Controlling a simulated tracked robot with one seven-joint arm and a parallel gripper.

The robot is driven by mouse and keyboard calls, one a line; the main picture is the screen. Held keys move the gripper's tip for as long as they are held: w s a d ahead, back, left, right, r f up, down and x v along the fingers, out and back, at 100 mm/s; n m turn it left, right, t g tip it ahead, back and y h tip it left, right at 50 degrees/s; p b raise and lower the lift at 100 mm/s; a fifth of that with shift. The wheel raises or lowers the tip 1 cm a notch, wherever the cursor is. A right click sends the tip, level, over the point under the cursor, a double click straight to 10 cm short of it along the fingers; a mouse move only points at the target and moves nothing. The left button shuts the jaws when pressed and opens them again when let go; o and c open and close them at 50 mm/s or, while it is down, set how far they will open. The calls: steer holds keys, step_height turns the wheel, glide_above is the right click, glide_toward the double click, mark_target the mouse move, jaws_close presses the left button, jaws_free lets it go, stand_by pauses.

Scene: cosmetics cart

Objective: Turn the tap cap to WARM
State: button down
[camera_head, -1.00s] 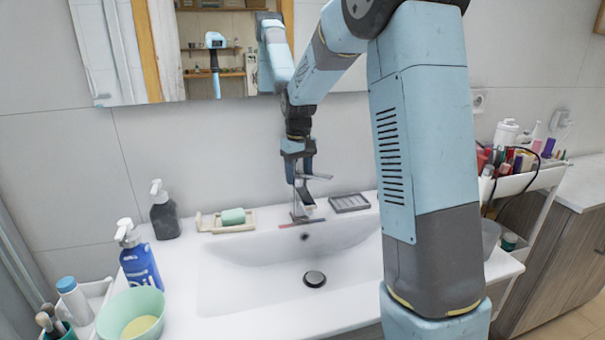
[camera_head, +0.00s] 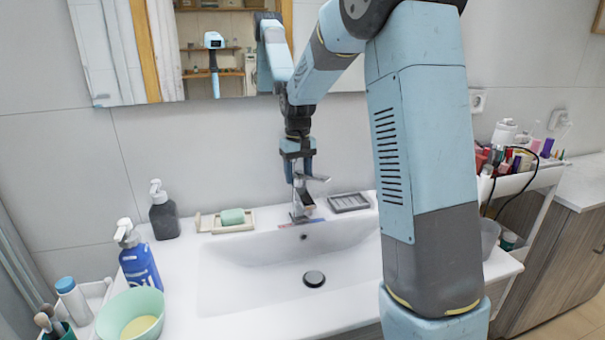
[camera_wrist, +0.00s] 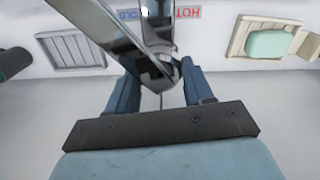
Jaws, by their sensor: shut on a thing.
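The chrome tap (camera_head: 304,205) stands at the back rim of the white sink, below the mirror. Its cap has a flat lever (camera_head: 319,179) that points to the right in the head view. In the wrist view the shiny lever (camera_wrist: 105,25) runs to the upper left. My gripper (camera_head: 302,176) reaches down from above and is shut on the tap cap; its fingers (camera_wrist: 160,90) lie on either side of it. A blue COLD label (camera_wrist: 129,14) and a red HOT label (camera_wrist: 188,13) show upside down in the wrist view. The lever hides part of COLD. No WARM mark is readable.
A soap dish with green soap (camera_head: 233,216) stands left of the tap, and a grey slatted dish (camera_head: 348,202) right. Dark (camera_head: 164,215) and blue (camera_head: 140,262) pump bottles stand further left. The basin (camera_head: 260,270) is empty. A cosmetics cart (camera_head: 530,180) stands right.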

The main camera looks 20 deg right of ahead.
steer(key=m, duration=0.6)
steer(key=shift+d+m, duration=0.15)
steer(key=shift+m, duration=0.25)
stand_by(0.4)
steer(key=shift+c, duration=2.2)
jaws_free()
steer(key=shift+w, duration=0.1)
step_height(320, 180, up, 14)
steer(key=shift+f, duration=0.2)
steer(key=shift+w, duration=0.1)
